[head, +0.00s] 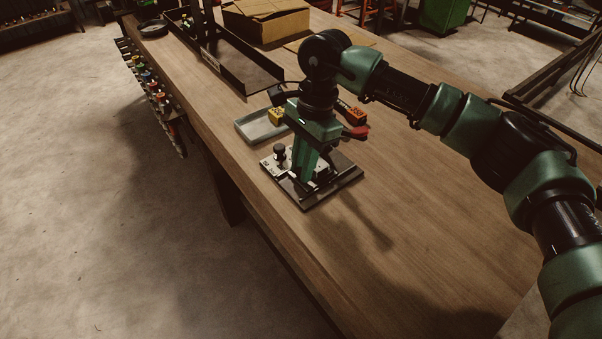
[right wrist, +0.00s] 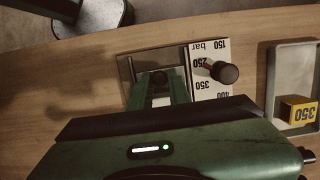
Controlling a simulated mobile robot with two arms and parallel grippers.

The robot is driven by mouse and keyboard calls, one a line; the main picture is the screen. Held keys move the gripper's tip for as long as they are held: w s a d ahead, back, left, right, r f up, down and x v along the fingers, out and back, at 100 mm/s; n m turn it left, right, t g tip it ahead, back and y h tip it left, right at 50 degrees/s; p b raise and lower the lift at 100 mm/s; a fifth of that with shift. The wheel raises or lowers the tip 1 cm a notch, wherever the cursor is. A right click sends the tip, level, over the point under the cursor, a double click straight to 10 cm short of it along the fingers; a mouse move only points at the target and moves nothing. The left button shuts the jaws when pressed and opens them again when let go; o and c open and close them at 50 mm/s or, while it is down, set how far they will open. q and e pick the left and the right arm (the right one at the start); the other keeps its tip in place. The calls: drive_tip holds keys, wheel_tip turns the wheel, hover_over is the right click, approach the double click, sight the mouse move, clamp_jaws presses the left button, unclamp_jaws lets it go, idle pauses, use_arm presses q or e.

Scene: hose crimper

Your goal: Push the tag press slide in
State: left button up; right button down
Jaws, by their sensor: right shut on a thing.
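The tag press (head: 348,177) is a flat dark base with a pale plate, near the table's left edge in the head view. In the right wrist view its pale plate (right wrist: 211,88) bears printed numbers and "bar". A black knob (right wrist: 224,72) stands up from that plate; it also shows in the head view (head: 280,152). My right gripper (head: 303,178) points down onto the press, its fingers (right wrist: 160,80) shut on a dark part between them, seemingly the slide. The fingers and the gripper body hide most of the slide. My left gripper is in neither view.
A grey tray (head: 243,128) holding a yellow block (right wrist: 299,111) marked 350 lies beside the press. A long black tray (head: 245,75) and a cardboard box (head: 268,25) stand farther back. The near tabletop is clear.

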drive_tip(key=shift+w+d+b, duration=0.2)
drive_tip(key=shift+w+d, duration=0.25)
drive_tip(key=shift+d, duration=0.2)
drive_tip(key=shift+w+d+b, duration=0.2)
drive_tip(key=shift+w+d, duration=0.25)
drive_tip(key=shift+d, duration=0.15)
drive_tip(key=c, duration=0.6)
unclamp_jaws()
drive_tip(key=shift+d, duration=0.1)
drive_tip(key=shift+r, duration=0.1)
drive_tip(key=shift+w+r+p, duration=0.15)
drive_tip(key=shift+r+p, duration=0.2)
drive_tip(key=shift+r, duration=0.35)
drive_tip(key=shift+d+r+p, duration=0.15)
drive_tip(key=shift+r+p, duration=0.25)
drive_tip(key=shift+r, duration=0.5)
drive_tip(key=shift+r+p, duration=0.35)
drive_tip(key=shift+r, duration=0.55)
drive_tip(key=r+p, duration=0.1)
drive_tip(key=r, duration=0.3)
drive_tip(key=shift+a+p, duration=0.2)
drive_tip(key=shift+p, duration=0.2)
